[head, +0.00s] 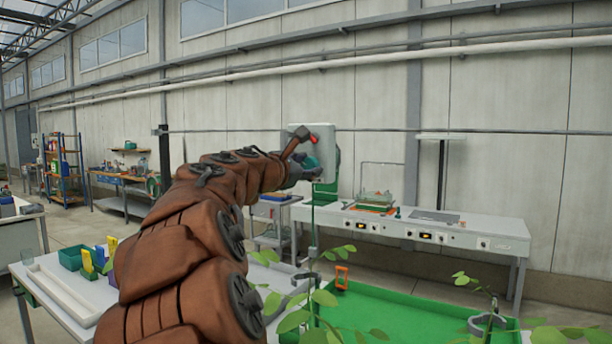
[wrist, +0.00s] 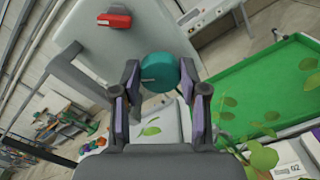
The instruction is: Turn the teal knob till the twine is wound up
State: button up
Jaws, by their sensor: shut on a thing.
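The round teal knob (wrist: 158,70) is on the front of a pale grey panel (wrist: 75,30). My gripper (wrist: 160,82) has its two fingers on either side of the knob and is shut on it. In the head view, my gripper (head: 297,170) is at the panel (head: 322,132), and the knob (head: 311,163) is partly hidden behind it. A thin line (head: 313,215) hangs below the panel; I cannot tell whether it is twine or a plant stem. How much twine is wound does not show.
A red switch (wrist: 113,20) sits on the panel near the knob. A green tray (head: 400,318) with leafy plants is below at the right. A long white bench (head: 470,232) stands behind.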

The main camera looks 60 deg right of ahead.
jog(key=m+b, duration=0.3)
jog(key=m, duration=0.1)
jog(key=m+b, duration=0.2)
jog(key=shift+f+m+b, duration=0.3)
jog(key=shift+f+b, duration=0.05)
jog(key=shift+f, duration=0.05)
jog(key=m+b, duration=0.3)
jog(key=shift+s+m, duration=0.1)
jog(key=shift+m, duration=0.3)
jog(key=shift+r+b, duration=0.1)
jog(key=shift+b, duration=0.25)
jog(key=shift+r+m, duration=0.1)
jog(key=shift+m, duration=0.3)
jog(key=o, duration=1.1)
jog(key=shift+o, duration=0.2)
jog(key=shift+a, duration=0.15)
jog(key=a, duration=1.1)
jog(key=shift+s+a, duration=0.25)
jog(key=shift+a, duration=0.15)
